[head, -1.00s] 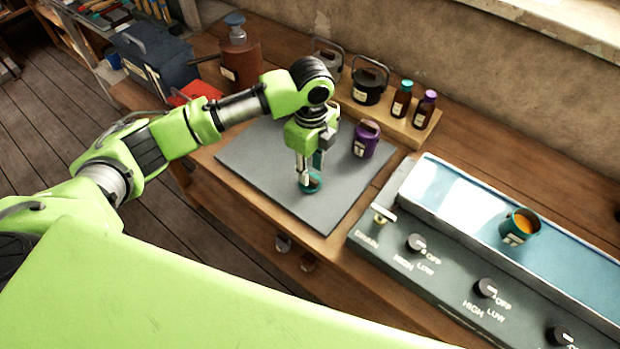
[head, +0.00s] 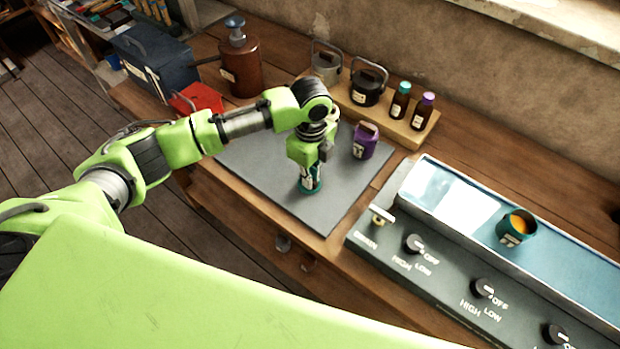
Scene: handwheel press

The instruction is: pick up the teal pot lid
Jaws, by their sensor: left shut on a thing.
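My left gripper (head: 307,183) points down over the grey mat (head: 262,160) and is shut on the teal pot lid (head: 316,186). The fingers and wrist hide much of the lid, and only teal patches show around them. I cannot tell whether the lid still touches the mat. A teal pot (head: 508,236) with orange contents and a pale label stands open in the blue-lined trough at the right. My right gripper is not in view.
A purple container (head: 364,143) stands close to the right of my left gripper. Behind are a wooden board (head: 386,122) with bottles and a black pot (head: 367,88), a brown pump bottle (head: 241,72) and a red object (head: 196,98). The control panel (head: 440,268) lies right; the mat's front is clear.

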